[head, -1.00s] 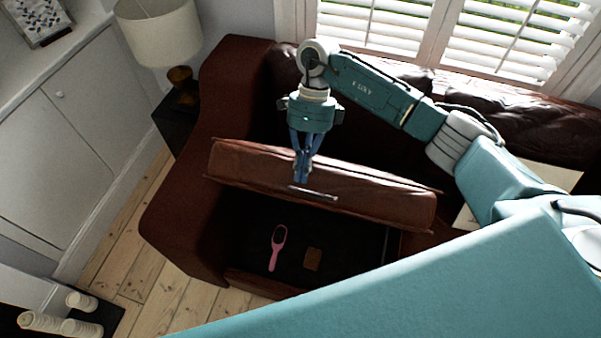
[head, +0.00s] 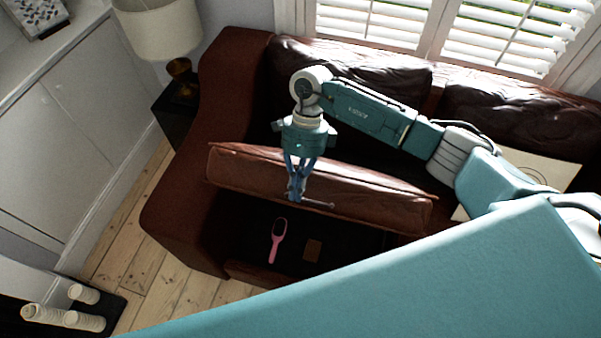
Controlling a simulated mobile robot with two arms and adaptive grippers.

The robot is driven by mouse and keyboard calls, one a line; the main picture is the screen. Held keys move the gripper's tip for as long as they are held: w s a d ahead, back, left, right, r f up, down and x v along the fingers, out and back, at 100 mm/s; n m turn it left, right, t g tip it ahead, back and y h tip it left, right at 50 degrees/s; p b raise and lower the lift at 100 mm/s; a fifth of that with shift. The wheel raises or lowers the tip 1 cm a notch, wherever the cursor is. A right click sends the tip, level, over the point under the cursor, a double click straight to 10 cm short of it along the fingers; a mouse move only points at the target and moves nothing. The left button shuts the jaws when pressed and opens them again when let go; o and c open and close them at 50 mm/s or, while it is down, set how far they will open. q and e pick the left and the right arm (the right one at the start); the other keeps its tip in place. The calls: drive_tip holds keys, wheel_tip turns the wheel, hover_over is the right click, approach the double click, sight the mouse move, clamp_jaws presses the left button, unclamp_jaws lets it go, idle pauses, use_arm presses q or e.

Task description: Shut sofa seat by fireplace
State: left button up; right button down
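The brown leather sofa (head: 215,110) stands under the window. Its seat (head: 370,196) is tilted up, showing a dark storage space beneath. Inside lie a pink hairbrush (head: 277,238) and a small brown item (head: 312,250). My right gripper (head: 297,198) points down in front of the raised seat, at a thin metal handle (head: 318,204) on its face. The fingers are close together at the handle. Whether they grip it is too small to tell. My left gripper is out of view.
A lamp (head: 163,30) stands on a dark side table at the sofa's left. White cupboards (head: 70,150) line the left wall. White candles (head: 85,294) stand on a dark base at lower left. Bare floorboards (head: 150,268) show between.

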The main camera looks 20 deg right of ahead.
drive_tip(key=s+a+f+b, duration=0.3)
drive_tip(key=s+f+b, duration=0.2)
drive_tip(key=f, duration=0.5)
drive_tip(key=s+a+f+b, duration=0.4)
drive_tip(key=s+f+b, duration=0.1)
drive_tip(key=f, duration=0.6)
drive_tip(key=s+a+f+t+b, duration=0.1)
drive_tip(key=s+a+f+b, duration=0.2)
drive_tip(key=s+f+b, duration=0.3)
wheel_tip(320, 180, down, 6)
drive_tip(key=shift+a+r+h+b, duration=0.25)
drive_tip(key=shift+a+h+b, duration=0.1)
drive_tip(key=shift+a+h, duration=0.05)
drive_tip(key=shift+r, duration=0.1)
